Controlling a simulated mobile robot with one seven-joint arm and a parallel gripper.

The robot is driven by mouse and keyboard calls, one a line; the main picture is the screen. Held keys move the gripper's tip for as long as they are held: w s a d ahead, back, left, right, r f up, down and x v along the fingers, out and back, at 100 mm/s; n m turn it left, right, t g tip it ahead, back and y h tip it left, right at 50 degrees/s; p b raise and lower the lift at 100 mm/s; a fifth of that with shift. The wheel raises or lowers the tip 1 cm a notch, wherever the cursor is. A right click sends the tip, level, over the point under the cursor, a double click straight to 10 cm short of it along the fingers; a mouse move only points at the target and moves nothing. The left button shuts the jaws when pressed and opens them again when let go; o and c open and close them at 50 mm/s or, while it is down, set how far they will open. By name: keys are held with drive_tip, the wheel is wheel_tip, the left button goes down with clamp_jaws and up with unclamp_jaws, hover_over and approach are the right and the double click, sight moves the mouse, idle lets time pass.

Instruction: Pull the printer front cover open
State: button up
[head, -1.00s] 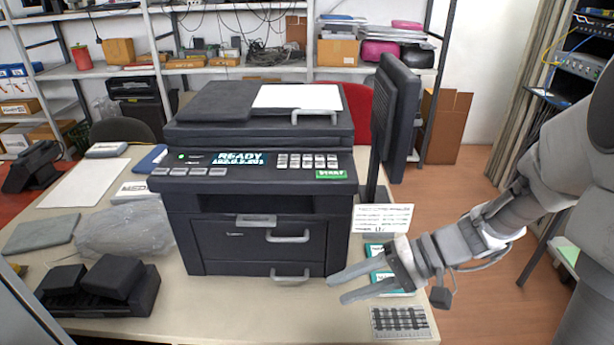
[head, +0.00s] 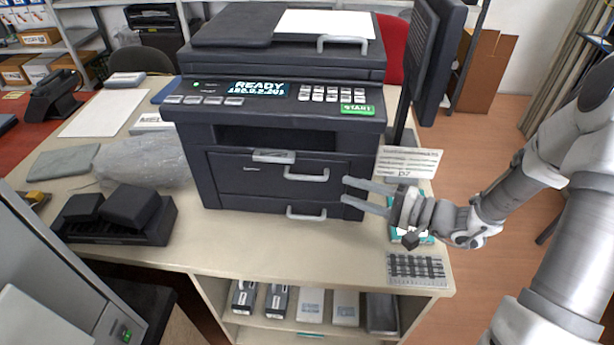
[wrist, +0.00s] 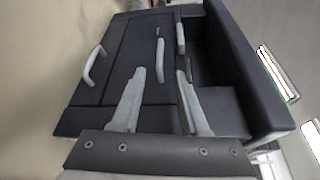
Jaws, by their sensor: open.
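The dark printer (head: 280,100) stands on the table, its front cover (head: 235,175) closed flush. A grey handle (head: 306,175) sits on the cover's right part, with a grey latch piece (head: 273,156) at the cover's top edge. My gripper (head: 344,190) is open and empty, just right of the cover handle, fingers pointing left. In the wrist view the picture is turned sideways; the cover handle (wrist: 160,58) lies just beyond and between the fingertips (wrist: 162,73). The fingers seem apart from the handle. The latch (wrist: 180,35) also shows there.
A lower drawer handle (head: 306,213) sits below the cover. A paper label (head: 408,162) stands right of the printer near my gripper. A monitor (head: 435,60) stands behind it. A keypad-like grid (head: 418,268) lies at the front right. The table before the printer is clear.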

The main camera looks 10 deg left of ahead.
sight(307, 178)
drive_tip(key=x, duration=1.1)
drive_tip(key=shift+a, duration=0.25)
clamp_jaws()
idle(0.8)
